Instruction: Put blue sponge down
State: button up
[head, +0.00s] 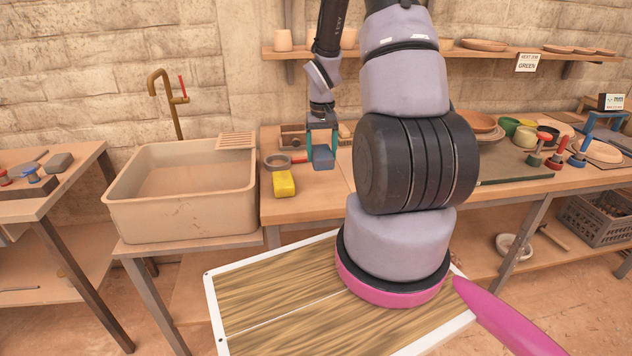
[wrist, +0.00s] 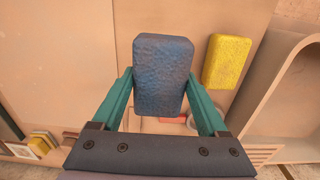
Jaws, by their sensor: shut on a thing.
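The blue sponge (head: 323,160) is a dark blue block. My gripper (head: 322,150) is shut on it, over the wooden worktop (head: 310,205) right of the sink. In the wrist view the blue sponge (wrist: 163,75) sits between the two teal fingers of my gripper (wrist: 161,78). I cannot tell whether its underside touches the worktop. A yellow sponge (head: 284,184) lies on the worktop, nearer the front edge and left of the blue one. It also shows in the wrist view (wrist: 227,60), apart from the blue sponge.
A beige sink (head: 190,215) with a brass tap (head: 165,100) stands at left. A round grey dish (head: 277,161) and a wooden box (head: 292,138) are near my gripper. Cups, bowls and red- and blue-handled tools crowd the worktop's right. A wall shelf (head: 390,55) is above.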

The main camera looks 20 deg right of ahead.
aim_at(321, 186)
notch_tip(321, 186, down, 4)
jog(key=shift+r, duration=0.1)
jog(key=shift+f, duration=2.15)
jog(key=shift+f, duration=0.1)
jog(key=o, duration=1.1)
